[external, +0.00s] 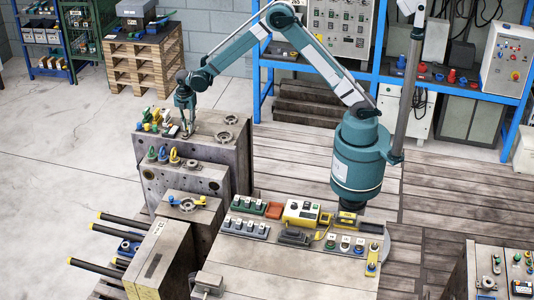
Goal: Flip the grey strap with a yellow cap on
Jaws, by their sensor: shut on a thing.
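My gripper (186,130) points down at the top of a tall grey mould block (205,133), at the left of the external view. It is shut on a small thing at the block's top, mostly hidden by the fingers. I cannot tell whether this is the grey strap with the yellow cap. Small yellow and green parts (152,117) stand just left of my gripper, and a small dark and white part (172,131) lies close beside it. The strap's position cannot be made out at this size.
Coloured lifting eyes (162,155) stand on the lower block in front. A round ring (224,136) lies right of my gripper. The front bench (285,275) carries several switch boxes and a yellow control box (301,212).

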